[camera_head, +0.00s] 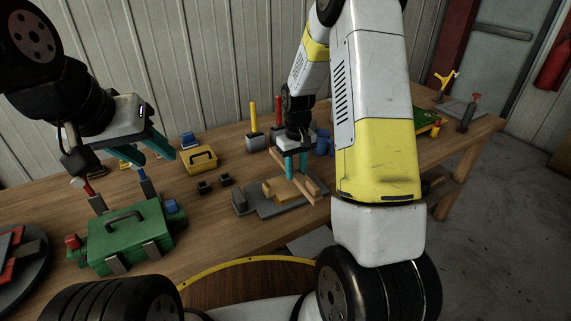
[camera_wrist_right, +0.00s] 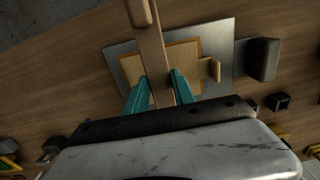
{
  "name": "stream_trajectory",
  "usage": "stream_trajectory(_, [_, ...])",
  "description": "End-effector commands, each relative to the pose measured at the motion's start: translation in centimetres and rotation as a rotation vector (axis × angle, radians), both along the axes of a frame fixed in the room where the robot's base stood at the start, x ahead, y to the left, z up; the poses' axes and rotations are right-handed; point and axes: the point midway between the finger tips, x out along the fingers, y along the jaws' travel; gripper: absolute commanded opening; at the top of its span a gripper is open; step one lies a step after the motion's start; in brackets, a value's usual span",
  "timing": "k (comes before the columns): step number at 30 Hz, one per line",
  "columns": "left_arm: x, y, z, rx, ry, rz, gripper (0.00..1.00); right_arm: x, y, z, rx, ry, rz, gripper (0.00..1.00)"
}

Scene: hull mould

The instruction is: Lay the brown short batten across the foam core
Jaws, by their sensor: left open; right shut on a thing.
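The brown short batten (camera_wrist_right: 152,50) is a thin wooden strip between the teal fingers of my right gripper (camera_wrist_right: 160,90). In the head view the right gripper (camera_head: 297,168) is above the grey mould plate (camera_head: 245,205). The foam core (camera_wrist_right: 188,56) is a flat yellowish piece with orange edges on that plate; it also shows in the head view (camera_head: 287,188). The batten passes over the foam core in the wrist view; I cannot tell whether they touch. My left gripper (camera_head: 124,157) is open and empty above the left part of the table, away from the plate.
A wooden block (camera_head: 268,189) and dark block (camera_wrist_right: 257,60) stand at the plate. A green toolbox (camera_head: 125,237) stands at the front left and a yellow box (camera_head: 199,159) further back. Small dark blocks (camera_head: 204,187) lie left of the plate. Bare tabletop (camera_head: 205,225) shows in front.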

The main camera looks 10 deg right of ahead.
Motion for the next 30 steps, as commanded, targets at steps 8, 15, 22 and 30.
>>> stream_trajectory(8, [0.0, 0.0, 0.0, 0.000, 0.000, 0.000, 0.41, 0.3, 0.4, -3.6, 0.000, 0.002, 0.001, 0.00])
stream_trajectory(15, [0.0, 0.0, 0.0, 0.000, 0.000, 0.000, 0.41, 0.3, 0.3, -3.6, 0.000, 0.001, 0.001, 0.00])
stream_trajectory(22, [0.0, 0.0, 0.0, 0.000, 0.000, 0.000, 0.41, 0.3, 0.3, -3.9, 0.000, 0.000, 0.001, 0.52])
stream_trajectory(30, [0.0, 0.0, 0.0, 0.000, 0.000, 0.000, 0.41, 0.3, 0.3, -3.8, 0.000, 0.000, 0.001, 0.52])
